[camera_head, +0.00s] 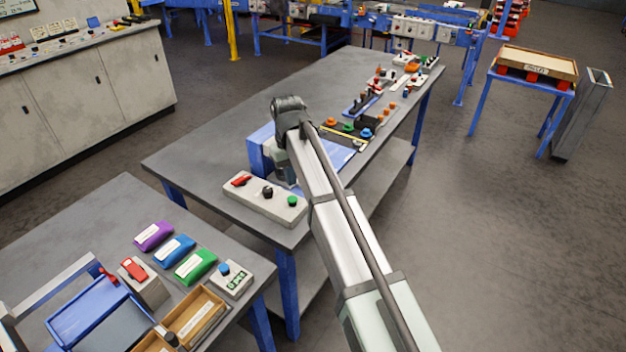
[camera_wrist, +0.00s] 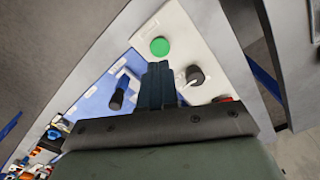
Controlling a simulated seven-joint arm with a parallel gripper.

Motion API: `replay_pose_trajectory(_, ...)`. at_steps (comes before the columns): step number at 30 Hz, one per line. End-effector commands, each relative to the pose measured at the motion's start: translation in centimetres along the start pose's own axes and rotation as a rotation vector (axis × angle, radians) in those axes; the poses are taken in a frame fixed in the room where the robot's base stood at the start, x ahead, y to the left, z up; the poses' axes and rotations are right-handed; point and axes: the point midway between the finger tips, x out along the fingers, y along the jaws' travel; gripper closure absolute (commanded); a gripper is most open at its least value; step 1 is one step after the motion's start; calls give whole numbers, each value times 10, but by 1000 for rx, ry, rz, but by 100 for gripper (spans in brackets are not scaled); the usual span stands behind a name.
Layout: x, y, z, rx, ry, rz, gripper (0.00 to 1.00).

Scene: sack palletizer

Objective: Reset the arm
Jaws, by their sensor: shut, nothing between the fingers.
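My arm reaches from the lower right over the long grey table (camera_head: 205,155) in the head view. Its wrist bends down there, and my gripper is mostly hidden behind the arm. In the wrist view my gripper (camera_wrist: 158,70) shows its dark fingers together, with nothing between them. Below the fingers is a pale control box with a green button (camera_wrist: 159,46) and a black knob (camera_wrist: 194,75). The same control box (camera_head: 255,204) also shows a red switch in the head view. I cannot tell the gap between the fingertips and the box.
A blue panel with a black handle (camera_wrist: 117,98) lies beside the box. Several buttons and small parts crowd the table's far end. A nearer table (camera_head: 110,205) holds purple, blue and green sacks (camera_head: 195,266), a blue tray (camera_head: 85,312) and a wooden box (camera_head: 197,317).

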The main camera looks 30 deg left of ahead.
Motion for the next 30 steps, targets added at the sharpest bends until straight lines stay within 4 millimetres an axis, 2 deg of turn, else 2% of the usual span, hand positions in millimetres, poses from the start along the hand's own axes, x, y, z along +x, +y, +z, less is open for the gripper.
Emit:
replay_pose_trajectory(7,2,3,2,4,0,0,100)
replay_pose_trajectory(11,17,25,14,39,-2,0,100)
replay_pose_trajectory(14,40,58,34,94,-2,0,100)
replay_pose_trajectory(20,94,136,90,234,-2,0,100)
replay_pose_trajectory(24,129,183,135,332,-2,-1,100)
replay_pose_trajectory(30,175,240,207,472,0,0,100)
